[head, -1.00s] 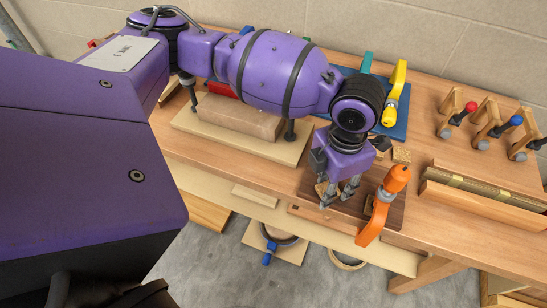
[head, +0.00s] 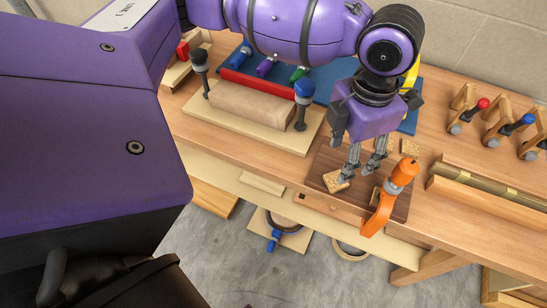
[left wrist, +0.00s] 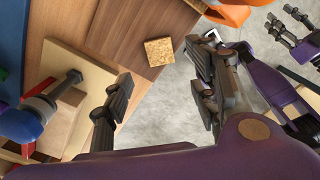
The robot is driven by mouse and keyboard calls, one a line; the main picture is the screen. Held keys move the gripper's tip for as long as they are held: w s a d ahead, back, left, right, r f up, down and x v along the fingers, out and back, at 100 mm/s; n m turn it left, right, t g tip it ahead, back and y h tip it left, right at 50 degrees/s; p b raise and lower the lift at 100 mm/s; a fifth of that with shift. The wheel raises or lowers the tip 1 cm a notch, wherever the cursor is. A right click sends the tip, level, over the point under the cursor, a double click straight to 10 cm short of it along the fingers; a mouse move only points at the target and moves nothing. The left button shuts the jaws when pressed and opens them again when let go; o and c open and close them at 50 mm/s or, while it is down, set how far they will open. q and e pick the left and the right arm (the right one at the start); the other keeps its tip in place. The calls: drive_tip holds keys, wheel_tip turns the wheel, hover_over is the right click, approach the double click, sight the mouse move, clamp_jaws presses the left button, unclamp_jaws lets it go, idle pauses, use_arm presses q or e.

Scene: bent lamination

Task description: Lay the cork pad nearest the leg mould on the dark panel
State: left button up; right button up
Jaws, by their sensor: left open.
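The dark panel (head: 320,162) lies at the bench's front edge; it also shows in the left wrist view (left wrist: 165,20). A square cork pad (head: 334,184) lies flat on it near its left front corner, and shows in the left wrist view (left wrist: 158,52). The leg mould (head: 252,108), a rounded wooden block on a pale board, stands to the left. My left gripper (head: 358,174) is open and empty above the panel, its fingers apart from the pad. In the left wrist view, my right gripper (left wrist: 297,28) is partly visible at the upper right; its jaws are unclear.
An orange clamp (head: 380,208) stands on the panel's right part, partly hiding another cork piece (head: 375,194). A cork pad (head: 410,147) lies behind the panel. Upright clamps (head: 303,104) stand at the mould's ends.

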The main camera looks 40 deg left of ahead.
use_arm(q)
drive_tip(key=shift+r, duration=1.7)
